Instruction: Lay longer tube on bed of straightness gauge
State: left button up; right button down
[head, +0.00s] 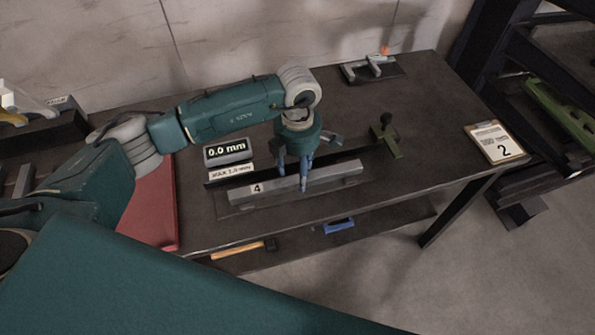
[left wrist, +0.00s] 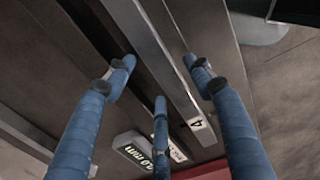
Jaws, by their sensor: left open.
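A long grey square tube (head: 325,181) marked 4 lies lengthwise along the straightness gauge, whose dark base plate (head: 232,211) shows at its front edge. A dark rail runs behind the tube. My left gripper (head: 303,182) points down over the tube's middle, its blue fingers spread. In the left wrist view the tube (left wrist: 166,72) passes between the open fingers (left wrist: 160,92); I cannot tell whether any finger touches it. The gauge display (head: 227,151) reads 0.0 mm. My right gripper is not in view.
A green stand (head: 386,141) with a black knob is right of the tube. A red mat (head: 158,205) is at left, a clipboard (head: 496,143) marked 2 at right, and a small fixture (head: 371,69) at the back. The lower shelf holds a hammer (head: 236,250) and a blue item (head: 338,225).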

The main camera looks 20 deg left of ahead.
aim_at(298, 176)
pick_arm(q)
notch_tip(298, 176, up, 11)
jog(key=b, duration=0.2)
jog(key=shift+r, duration=0.1)
dwell(0.5)
